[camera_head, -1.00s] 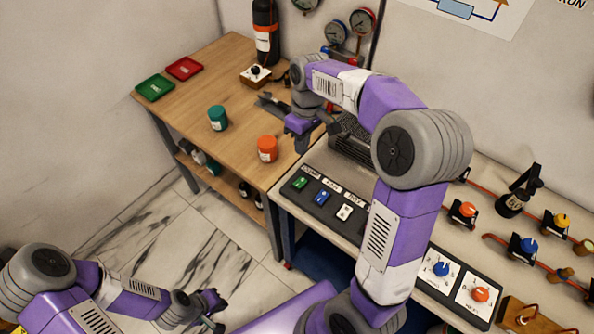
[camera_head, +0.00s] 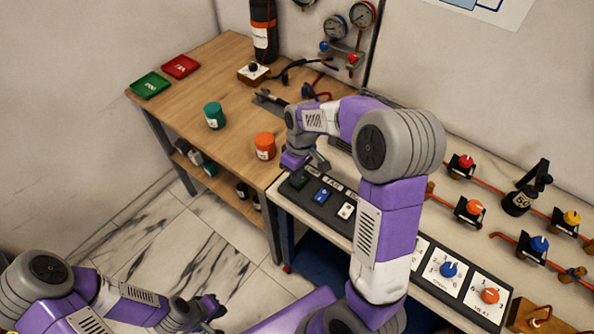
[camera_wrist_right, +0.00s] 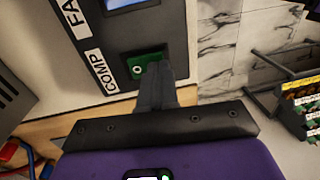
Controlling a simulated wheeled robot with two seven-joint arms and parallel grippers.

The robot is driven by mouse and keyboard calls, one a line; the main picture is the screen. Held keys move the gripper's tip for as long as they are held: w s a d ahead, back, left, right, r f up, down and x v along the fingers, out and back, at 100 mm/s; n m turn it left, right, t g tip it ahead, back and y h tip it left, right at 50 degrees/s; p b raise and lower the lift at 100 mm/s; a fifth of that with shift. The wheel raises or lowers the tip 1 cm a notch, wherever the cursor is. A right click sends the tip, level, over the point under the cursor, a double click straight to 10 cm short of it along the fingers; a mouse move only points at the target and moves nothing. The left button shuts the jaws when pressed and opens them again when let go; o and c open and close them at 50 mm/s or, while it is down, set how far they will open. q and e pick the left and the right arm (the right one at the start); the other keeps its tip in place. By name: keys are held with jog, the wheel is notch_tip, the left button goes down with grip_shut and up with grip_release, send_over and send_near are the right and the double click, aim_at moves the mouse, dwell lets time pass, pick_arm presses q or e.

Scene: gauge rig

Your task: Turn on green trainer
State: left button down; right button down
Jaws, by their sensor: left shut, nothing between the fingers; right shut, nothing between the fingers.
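A dark switch panel (camera_head: 326,212) on the front edge of the right bench carries a green rocker switch (camera_head: 299,181), a blue one (camera_head: 321,195) and a white one (camera_head: 345,210). In the right wrist view the green switch (camera_wrist_right: 146,62) sits beside a "COMP" label (camera_wrist_right: 102,72). My right gripper (camera_wrist_right: 157,68) is shut and empty, its fingertips over the right part of the green switch and hiding some of it. Whether they touch is unclear. In the head view this gripper (camera_head: 304,163) is right above the panel's left end. My left gripper (camera_head: 217,308) is shut and empty, low over the floor.
The wooden table (camera_head: 190,85) holds an orange jar (camera_head: 265,146), a teal jar (camera_head: 214,116), and green (camera_head: 150,85) and red (camera_head: 181,66) trays. Dials (camera_head: 449,269) and valves (camera_head: 469,209) stand right of my right arm. Gauges (camera_head: 361,14) hang behind.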

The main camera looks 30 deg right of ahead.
jog(key=shift+f, duration=0.1)
jog(key=shift+s+a+f, duration=0.1)
jog(key=shift+f, duration=0.1)
jog(key=shift+r, duration=0.1)
dwell(0.3)
jog(key=shift+w+d+r+p, duration=0.1)
jog(key=shift+w+d+p, duration=0.1)
jog(key=shift+d, duration=0.2)
jog(key=shift+w+d+r+p, duration=0.1)
jog(key=shift+d+p, duration=0.05)
jog(key=shift+d, duration=0.25)
